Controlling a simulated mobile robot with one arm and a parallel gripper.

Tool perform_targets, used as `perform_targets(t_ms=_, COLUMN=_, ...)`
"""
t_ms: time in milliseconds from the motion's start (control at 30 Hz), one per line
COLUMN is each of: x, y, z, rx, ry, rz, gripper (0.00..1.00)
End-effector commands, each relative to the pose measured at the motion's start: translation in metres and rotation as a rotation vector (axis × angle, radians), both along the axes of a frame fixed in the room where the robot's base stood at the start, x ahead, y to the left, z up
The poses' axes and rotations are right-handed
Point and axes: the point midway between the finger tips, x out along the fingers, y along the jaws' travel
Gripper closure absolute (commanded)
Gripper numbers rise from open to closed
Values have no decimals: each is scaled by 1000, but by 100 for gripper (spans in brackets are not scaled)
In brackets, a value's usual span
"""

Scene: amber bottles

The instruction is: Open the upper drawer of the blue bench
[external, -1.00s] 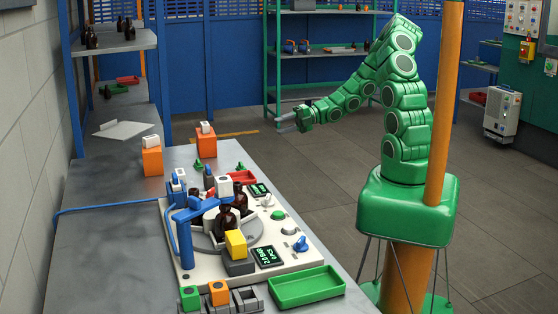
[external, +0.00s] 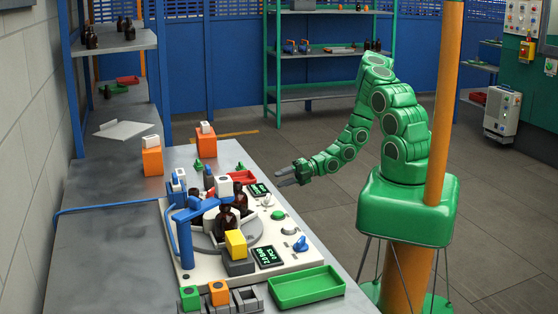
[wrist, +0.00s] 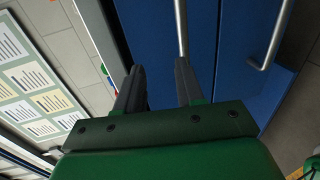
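My gripper (external: 287,177) is to the right of the bench in the external view, pointing left towards its side. In the wrist view its two dark fingers (wrist: 158,80) are apart, with nothing held between them. Beyond them are blue fronts (wrist: 232,60), seen turned sideways. One metal bar handle (wrist: 181,28) lies ahead of the fingers, in line with the right finger. A second handle (wrist: 272,40) is farther right. The fronts look shut, and no contact with a handle shows. In the external view the bench's drawer side is hidden; its grey top (external: 100,235) shows.
On the bench top stand a white machine panel (external: 290,250) with amber bottles (external: 226,222), a green tray (external: 306,287) and orange blocks (external: 152,160). A green shelf rack (external: 330,88) stands behind. The floor between bench and rack is open.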

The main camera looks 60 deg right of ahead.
Motion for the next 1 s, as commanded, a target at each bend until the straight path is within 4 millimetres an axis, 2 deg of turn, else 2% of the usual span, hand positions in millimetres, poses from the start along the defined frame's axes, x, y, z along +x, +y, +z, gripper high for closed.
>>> perform_targets(t_ms=100, x=0, y=-1, z=-21, rx=-4, ry=4, rz=0, gripper=63)
perform_targets(t_ms=233, x=0, y=0, z=-33, rx=-3, ry=2, rz=1, gripper=63)
perform_targets(t_ms=567, x=8, y=7, z=-38, rx=-1, ry=0, rz=1, gripper=63)
perform_targets(t_ms=1000, x=34, y=35, z=-45, rx=-2, ry=-1, rz=4, gripper=63)
